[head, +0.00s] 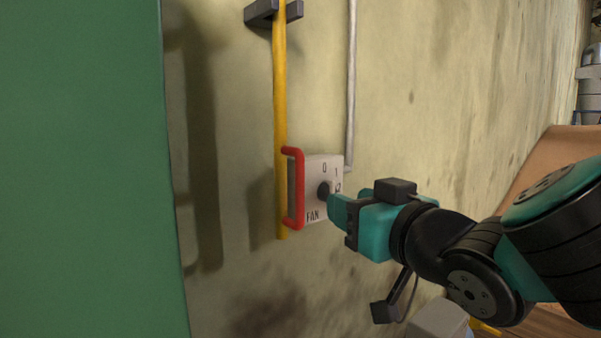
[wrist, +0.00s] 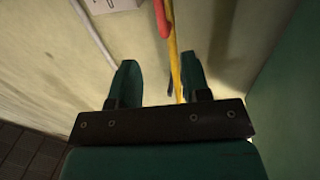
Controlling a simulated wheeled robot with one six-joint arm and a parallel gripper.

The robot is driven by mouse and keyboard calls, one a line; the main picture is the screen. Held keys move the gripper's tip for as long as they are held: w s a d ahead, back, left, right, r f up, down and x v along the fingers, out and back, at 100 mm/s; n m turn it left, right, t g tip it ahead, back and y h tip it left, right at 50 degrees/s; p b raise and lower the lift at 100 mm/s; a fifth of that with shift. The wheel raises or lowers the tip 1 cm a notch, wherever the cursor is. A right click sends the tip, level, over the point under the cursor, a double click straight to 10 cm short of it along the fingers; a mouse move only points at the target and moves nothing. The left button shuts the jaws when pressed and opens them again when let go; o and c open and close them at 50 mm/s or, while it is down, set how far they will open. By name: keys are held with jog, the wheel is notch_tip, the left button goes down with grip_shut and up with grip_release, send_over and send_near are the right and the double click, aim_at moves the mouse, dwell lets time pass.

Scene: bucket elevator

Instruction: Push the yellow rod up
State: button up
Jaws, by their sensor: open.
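The yellow rod (head: 280,90) hangs upright along the wall in the head view. It passes a dark bracket near the top, and a red handle (head: 298,190) is fixed to its lower part. My gripper (head: 337,208) is to the right of the handle, in front of the fan switch box. In the wrist view, my gripper (wrist: 157,66) has its fingers apart with nothing held. The yellow rod (wrist: 174,50) shows between the fingers, closer to the right one, with the red handle (wrist: 162,18) at the top. I cannot tell the depth gap to the rod.
The white fan switch box (head: 318,211), with a dark knob, is on the wall just right of the handle, partly covered by my gripper. A grey pipe (head: 350,80) runs up from it. The dark bracket (head: 262,11) surrounds the rod. A green panel (head: 85,170) fills the left.

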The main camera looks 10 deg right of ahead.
aim_at(302, 182)
jog(key=p+x, duration=0.8)
jog(key=x, duration=0.6)
jog(key=shift+w+r, duration=0.1)
jog(key=shift+w, duration=0.1)
jog(key=shift+w+a+p, duration=0.25)
jog(key=shift+w+p, duration=0.1)
jog(key=shift+w, duration=0.15)
grip_shut()
